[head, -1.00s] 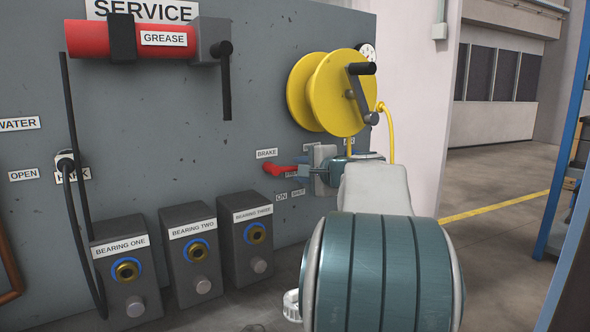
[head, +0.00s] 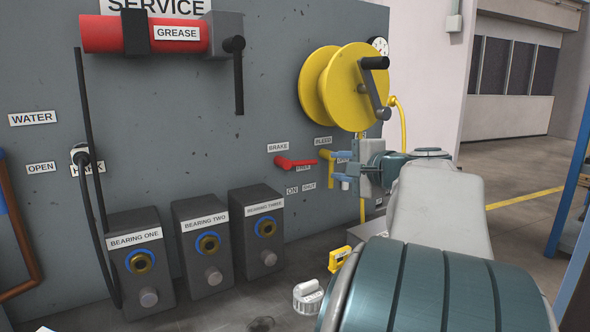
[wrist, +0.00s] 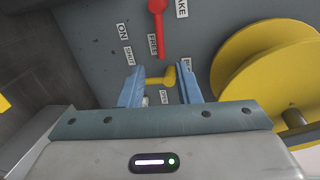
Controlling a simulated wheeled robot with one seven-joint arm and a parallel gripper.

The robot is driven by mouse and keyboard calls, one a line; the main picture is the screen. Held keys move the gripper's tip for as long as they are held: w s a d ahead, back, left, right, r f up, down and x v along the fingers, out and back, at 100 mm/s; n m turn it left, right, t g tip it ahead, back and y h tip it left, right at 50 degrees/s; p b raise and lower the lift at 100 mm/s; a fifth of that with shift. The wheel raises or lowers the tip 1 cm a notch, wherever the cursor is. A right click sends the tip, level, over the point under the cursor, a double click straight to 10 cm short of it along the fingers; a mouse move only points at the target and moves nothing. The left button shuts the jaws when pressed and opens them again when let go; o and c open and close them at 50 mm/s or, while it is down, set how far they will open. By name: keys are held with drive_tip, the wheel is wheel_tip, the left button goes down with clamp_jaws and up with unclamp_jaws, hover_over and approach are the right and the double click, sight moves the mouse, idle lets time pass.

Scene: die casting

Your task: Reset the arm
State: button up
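My gripper (head: 339,167) is at the service panel, to the right of the red brake lever (head: 296,162). Its two blue fingers are apart. In the wrist view my gripper (wrist: 160,72) faces a yellow lever (wrist: 158,80), which shows in the gap between the fingertips with space to either side. The head view also shows the yellow lever (head: 327,165) just left of the fingers, below the bleed label. I cannot tell whether a finger touches it. The red lever (wrist: 157,30) lies ahead of the fingers in the wrist view.
A yellow hose reel (head: 345,85) stands out from the panel above my gripper, with a yellow hose (head: 403,125). Three bearing boxes (head: 207,240) stand below left. A white object (head: 307,297) and a yellow object (head: 339,258) are low beside my arm. Open floor lies at right.

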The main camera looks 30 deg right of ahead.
drive_tip(key=s+a+f+n+g+y+p, duration=0.1)
drive_tip(key=a+n+g+y+p, duration=0.2)
drive_tip(key=a+p, duration=0.5)
drive_tip(key=a+f+n+g+y+p, duration=0.1)
drive_tip(key=a+f+n+g+p, duration=0.25)
drive_tip(key=a, duration=0.85)
drive_tip(key=s+a+n+g+h+p, duration=0.4)
drive_tip(key=s+a+n+g+p, duration=0.2)
drive_tip(key=s+a+n+p, duration=0.4)
drive_tip(key=s+n+p, duration=0.1)
drive_tip(key=s+n, duration=0.1)
drive_tip(key=s, duration=0.2)
drive_tip(key=shift+s+f+p, duration=0.15)
drive_tip(key=shift+f+p, duration=0.25)
drive_tip(key=shift+s+g, duration=0.1)
drive_tip(key=shift+g, duration=0.15)
